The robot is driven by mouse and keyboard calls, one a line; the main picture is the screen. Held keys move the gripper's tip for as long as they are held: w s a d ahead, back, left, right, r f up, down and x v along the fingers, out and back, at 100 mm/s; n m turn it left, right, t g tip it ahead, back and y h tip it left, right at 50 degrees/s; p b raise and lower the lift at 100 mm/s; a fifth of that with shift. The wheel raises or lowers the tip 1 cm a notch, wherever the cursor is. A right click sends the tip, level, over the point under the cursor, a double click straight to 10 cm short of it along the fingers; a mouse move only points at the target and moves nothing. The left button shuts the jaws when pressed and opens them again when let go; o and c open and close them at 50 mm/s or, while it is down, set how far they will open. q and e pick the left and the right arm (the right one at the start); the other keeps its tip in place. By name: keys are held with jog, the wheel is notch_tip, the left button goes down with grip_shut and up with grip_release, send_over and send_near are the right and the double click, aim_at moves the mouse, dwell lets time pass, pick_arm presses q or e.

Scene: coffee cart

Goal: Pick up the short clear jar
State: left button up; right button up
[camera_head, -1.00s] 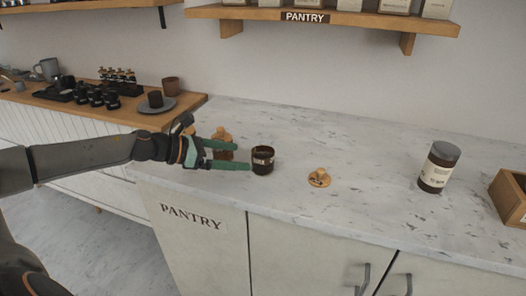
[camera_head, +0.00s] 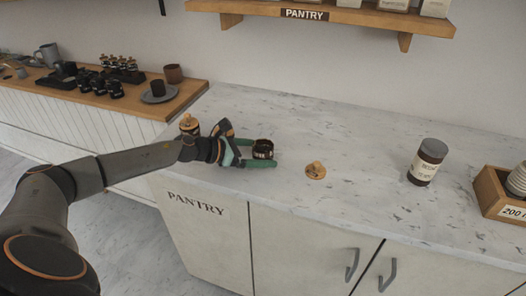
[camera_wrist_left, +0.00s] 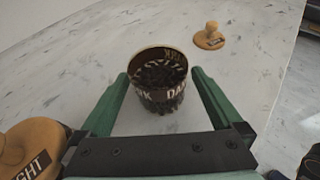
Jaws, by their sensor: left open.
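The short clear jar (camera_head: 263,148) stands upright and open on the marble counter, with dark contents and a label reading "DARK". In the left wrist view the jar (camera_wrist_left: 160,82) sits between the tips of two green fingers. My left gripper (camera_head: 262,156) reaches in from the left, open, with one finger on each side of the jar. In the left wrist view the gripper (camera_wrist_left: 160,77) shows gaps between both fingers and the jar. A wooden lid with a knob (camera_head: 315,171) lies on the counter right of the jar, also seen in the wrist view (camera_wrist_left: 209,37).
A wooden-lidded jar (camera_head: 189,123) stands close behind my left wrist; its lid (camera_wrist_left: 30,150) reads "GHT" in the wrist view. A dark-lidded labelled jar (camera_head: 427,162) and a wooden crate (camera_head: 493,190) stand at right. The counter between is clear.

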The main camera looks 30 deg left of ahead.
pick_arm(q)
jog(key=shift+x, duration=0.75)
jog(key=c, duration=1.5)
jog(key=shift+c, duration=0.3)
jog(key=shift+r, duration=0.2)
